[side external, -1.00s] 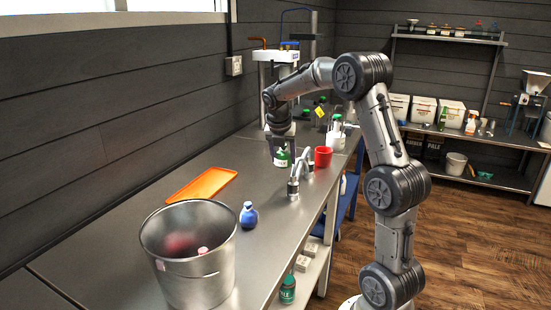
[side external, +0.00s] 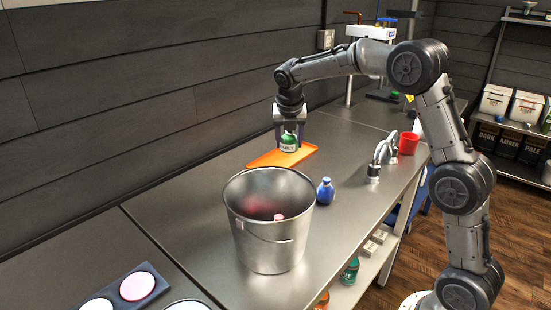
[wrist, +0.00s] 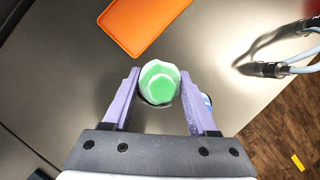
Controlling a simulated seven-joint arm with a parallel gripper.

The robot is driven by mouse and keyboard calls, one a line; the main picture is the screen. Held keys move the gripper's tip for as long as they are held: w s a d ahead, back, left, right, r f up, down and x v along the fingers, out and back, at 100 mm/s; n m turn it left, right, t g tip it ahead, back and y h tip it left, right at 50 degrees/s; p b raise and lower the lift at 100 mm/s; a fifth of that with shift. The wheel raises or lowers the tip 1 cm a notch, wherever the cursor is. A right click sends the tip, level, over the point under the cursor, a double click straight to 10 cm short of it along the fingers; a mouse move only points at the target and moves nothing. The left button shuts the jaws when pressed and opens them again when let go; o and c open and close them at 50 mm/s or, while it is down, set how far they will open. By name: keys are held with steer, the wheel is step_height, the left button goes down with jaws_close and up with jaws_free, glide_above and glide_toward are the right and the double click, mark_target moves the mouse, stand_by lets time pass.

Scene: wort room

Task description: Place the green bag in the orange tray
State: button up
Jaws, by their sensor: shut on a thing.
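My gripper (side external: 290,130) points down and is shut on the green bag (side external: 288,143), a small green item with a white label. In the wrist view the bag (wrist: 159,84) shows as a pale green and white top between the two purple fingers. The orange tray (side external: 264,160) lies flat on the steel counter. In the side view the bag overlaps the tray's picture. In the wrist view the tray (wrist: 142,22) is ahead of the bag, at the top edge, and the bag is not over it. The visible part of the tray is empty.
A large steel bucket (side external: 266,235) stands nearer the side camera. A blue flask (side external: 326,191) is right of it. A faucet (side external: 376,165) and a red cup (side external: 408,143) are further right. The wall runs behind the tray. The counter (side external: 345,145) is bare between tray and faucet.

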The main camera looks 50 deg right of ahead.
steer(key=w+d+f, duration=0.1)
steer(key=w+f, duration=0.1)
steer(key=w, duration=0.1)
steer(key=w+d+f, duration=0.1)
steer(key=w+f, duration=0.2)
steer(key=w, duration=0.1)
steer(key=w+d+f, duration=0.1)
steer(key=w+f, duration=0.2)
steer(key=shift+w+d, duration=0.1)
steer(key=shift+w, duration=0.25)
steer(key=shift+w+d+f, duration=0.15)
steer(key=shift+w+f, duration=0.5)
steer(key=shift+f, duration=1.5)
steer(key=shift+f, duration=0.2)
steer(key=o, duration=1.4)
steer(key=shift+r, duration=0.15)
steer(key=v, duration=1.2)
steer(key=shift+r, duration=0.15)
